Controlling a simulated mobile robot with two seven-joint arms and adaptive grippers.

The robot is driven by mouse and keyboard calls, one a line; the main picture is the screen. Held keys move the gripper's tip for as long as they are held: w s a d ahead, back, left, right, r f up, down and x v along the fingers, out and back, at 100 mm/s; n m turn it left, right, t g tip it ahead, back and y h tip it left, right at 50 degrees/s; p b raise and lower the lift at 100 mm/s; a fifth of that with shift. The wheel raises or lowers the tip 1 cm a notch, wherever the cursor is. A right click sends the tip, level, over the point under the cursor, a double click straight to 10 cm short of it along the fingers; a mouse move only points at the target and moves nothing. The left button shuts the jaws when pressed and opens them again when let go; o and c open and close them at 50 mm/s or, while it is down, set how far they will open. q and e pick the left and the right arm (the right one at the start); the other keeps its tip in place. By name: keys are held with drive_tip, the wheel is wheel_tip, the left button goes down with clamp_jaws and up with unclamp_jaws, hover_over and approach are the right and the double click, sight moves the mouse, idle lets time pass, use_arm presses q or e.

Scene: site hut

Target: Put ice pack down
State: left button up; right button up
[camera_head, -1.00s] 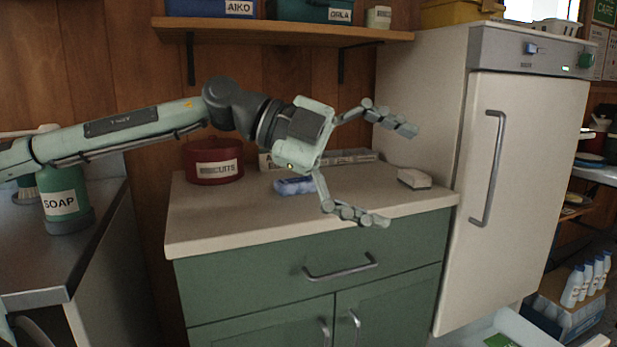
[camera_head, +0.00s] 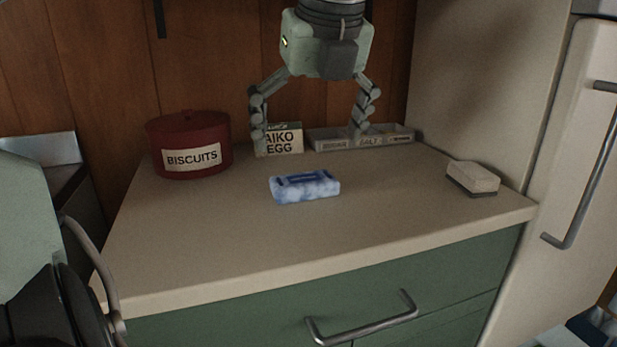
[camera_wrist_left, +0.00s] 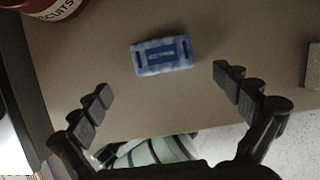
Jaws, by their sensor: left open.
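The ice pack (camera_head: 305,187), blue and frosty white, lies flat on the beige countertop (camera_head: 240,245), near its middle. It also shows in the left wrist view (camera_wrist_left: 162,55), on the counter beyond the fingertips. My left gripper (camera_head: 311,140) is open and empty in the head view, fingers pointing down, above the counter's back part. The left wrist view shows its two fingers (camera_wrist_left: 164,83) spread wide, with the ice pack apart from both. My right gripper is not in view.
A red biscuit tin (camera_head: 190,145) stands at the back left. A small labelled box (camera_head: 279,139) and a low tray (camera_head: 385,137) stand along the wall. A pale block with a dark base (camera_head: 472,178) lies at the right, beside the fridge (camera_head: 575,130). The counter's front is clear.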

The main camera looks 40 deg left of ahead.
sight(304, 178)
use_arm(q)
drive_tip(key=shift+a+f, duration=0.15)
drive_tip(key=shift+f, duration=0.35)
drive_tip(key=x, duration=0.5)
drive_tip(key=shift+w+a+f, duration=0.2)
drive_tip(key=shift+w, duration=0.15)
drive_tip(key=shift+a+f, duration=0.15)
drive_tip(key=shift+f, duration=0.2)
drive_tip(key=shift+w, duration=0.1)
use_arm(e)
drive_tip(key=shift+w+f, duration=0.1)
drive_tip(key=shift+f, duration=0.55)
use_arm(q)
drive_tip(key=c, duration=1.2)
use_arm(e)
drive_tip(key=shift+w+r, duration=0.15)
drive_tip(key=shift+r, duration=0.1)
use_arm(q)
drive_tip(key=shift+r, duration=0.1)
